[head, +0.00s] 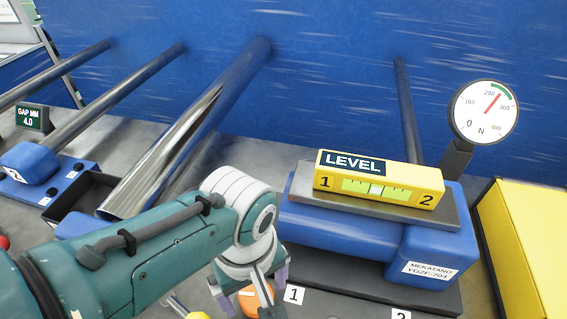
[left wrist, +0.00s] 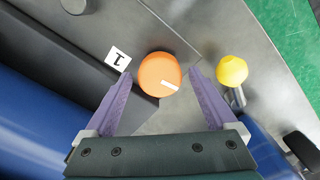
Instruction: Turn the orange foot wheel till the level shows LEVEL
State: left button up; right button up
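The orange foot wheel (left wrist: 160,78) shows in the left wrist view as a round disc with a white mark, beside the tag "1". My left gripper (left wrist: 161,82) is open, with its purple fingers on either side of the wheel; I cannot tell whether they touch it. In the head view the wheel (head: 257,302) is partly hidden behind my left gripper (head: 251,292). The yellow level (head: 378,178) lies on a grey plate on the blue block. Its dark display (head: 353,163) reads LEVEL, and its bubble sits near the middle of the vial. My right gripper is not in view.
A yellow knob (left wrist: 232,70) stands right of the wheel. A round force gauge (head: 484,113) stands behind the level, its needle between 200 and 300. Metal rollers (head: 190,130) lie at the left near a display (head: 32,118) reading GAP MM 4.0. A yellow box (head: 525,240) is at the right.

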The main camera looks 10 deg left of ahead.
aim_at(254, 295)
pick_arm(q)
jog(key=shift+o, duration=0.2)
notch_tip(254, 295, up, 10)
jog(key=p, duration=0.5)
jog(key=shift+s, duration=0.1)
